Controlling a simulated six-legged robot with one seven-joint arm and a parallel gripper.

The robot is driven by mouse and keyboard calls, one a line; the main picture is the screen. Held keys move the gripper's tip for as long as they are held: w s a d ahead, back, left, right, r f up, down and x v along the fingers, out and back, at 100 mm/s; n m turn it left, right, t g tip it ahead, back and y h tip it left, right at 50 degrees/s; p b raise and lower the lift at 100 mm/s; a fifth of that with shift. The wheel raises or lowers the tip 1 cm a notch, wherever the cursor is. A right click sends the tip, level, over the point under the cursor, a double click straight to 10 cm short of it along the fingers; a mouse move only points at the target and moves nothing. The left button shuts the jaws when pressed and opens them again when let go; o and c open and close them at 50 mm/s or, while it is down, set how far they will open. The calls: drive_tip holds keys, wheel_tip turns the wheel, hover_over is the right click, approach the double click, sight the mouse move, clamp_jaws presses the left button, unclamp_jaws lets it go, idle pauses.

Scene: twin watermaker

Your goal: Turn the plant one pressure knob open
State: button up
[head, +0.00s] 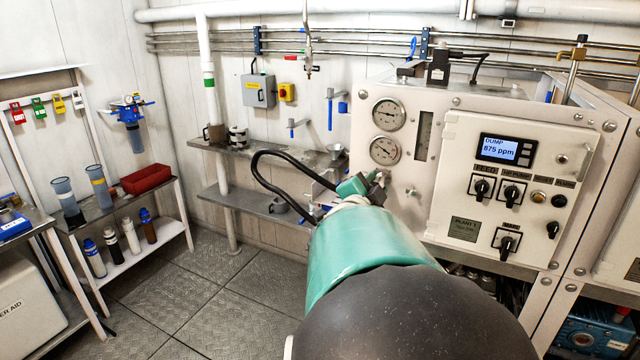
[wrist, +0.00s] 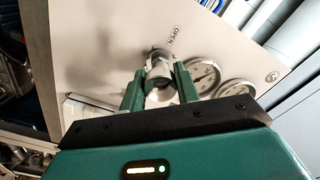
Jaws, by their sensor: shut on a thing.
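The plant one pressure knob (wrist: 160,71) is a small silver metal knob on the pale panel, below the OPEN label (wrist: 174,36) in the wrist view. My gripper (wrist: 161,76) has its two green fingers on either side of the knob and is shut on it. In the head view my gripper (head: 372,187) is at the lower left of the plant one panel (head: 460,228), below two round gauges (head: 386,150). My own arm covers much of the panel's lower left there, and I cannot make out the knob in that view. The knob's turn angle is unclear.
The panel also carries a display (head: 506,149) reading 875 ppm and several black rotary switches (head: 482,188). Wall shelves (head: 250,150) with cups stand left of my arm. A rack with bottles (head: 130,238) is farther left. The floor (head: 190,300) between is clear.

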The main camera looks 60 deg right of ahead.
drive_tip(key=n, duration=0.6)
drive_tip(key=shift+n, duration=0.3)
drive_tip(key=n, duration=0.6)
drive_tip(key=shift+f, duration=0.1)
drive_tip(key=o, duration=1)
drive_tip(key=shift+s+a, duration=0.1)
